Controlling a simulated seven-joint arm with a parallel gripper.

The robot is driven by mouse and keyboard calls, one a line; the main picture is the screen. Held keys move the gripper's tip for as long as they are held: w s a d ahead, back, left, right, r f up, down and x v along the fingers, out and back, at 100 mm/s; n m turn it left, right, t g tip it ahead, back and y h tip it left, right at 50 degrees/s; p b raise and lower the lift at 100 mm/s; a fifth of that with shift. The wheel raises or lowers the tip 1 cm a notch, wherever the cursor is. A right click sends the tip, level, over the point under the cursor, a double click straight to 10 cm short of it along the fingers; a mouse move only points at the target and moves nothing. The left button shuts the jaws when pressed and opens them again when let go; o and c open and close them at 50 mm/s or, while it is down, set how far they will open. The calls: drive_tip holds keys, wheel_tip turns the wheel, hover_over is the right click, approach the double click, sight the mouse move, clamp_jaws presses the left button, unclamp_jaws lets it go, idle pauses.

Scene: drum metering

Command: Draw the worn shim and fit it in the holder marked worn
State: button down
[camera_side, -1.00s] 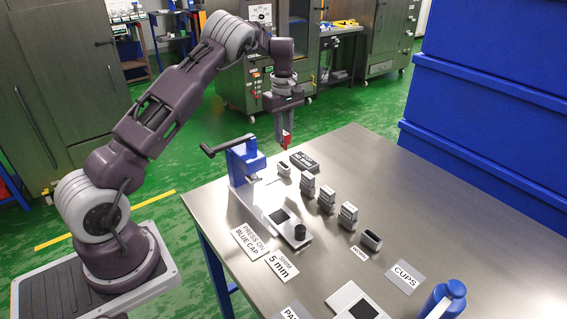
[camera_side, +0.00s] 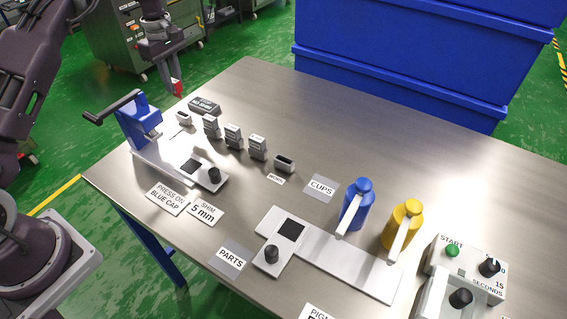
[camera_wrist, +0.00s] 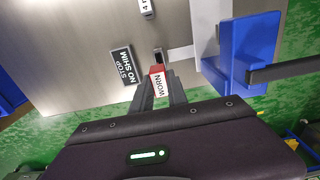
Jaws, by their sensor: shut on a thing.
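My gripper (camera_side: 174,80) is shut on the worn shim (camera_side: 177,88), a small red piece held above the far left part of the table. In the wrist view the shim (camera_wrist: 157,82) shows red with a white face reading WORN, between my fingertips (camera_wrist: 158,92). A small grey holder with a dark open slot (camera_wrist: 158,55) lies just beyond it there; it also shows in the side view (camera_side: 184,118). Another open-slotted grey holder (camera_side: 284,163) stands at the right end of the row, with a small label (camera_side: 275,179) before it, apparently reading WORN.
Three grey filled holders (camera_side: 233,136) stand between the two open ones. A dark STOP NO SHIM block (camera_side: 205,105) lies near my gripper. A blue press (camera_side: 139,122) with a crank stands left. Blue (camera_side: 354,207) and yellow bottles (camera_side: 402,230) stand right. The table's far right is clear.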

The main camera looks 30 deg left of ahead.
idle(0.4)
drive_tip(key=d+r, duration=0.1)
drive_tip(key=d, duration=3.4)
drive_tip(key=shift+d, duration=0.25)
drive_tip(key=shift+f, duration=2.95)
drive_tip(key=shift+f, duration=1.6)
drive_tip(key=c, duration=1.2)
unclamp_jaws()
drive_tip(key=shift+c, duration=0.2)
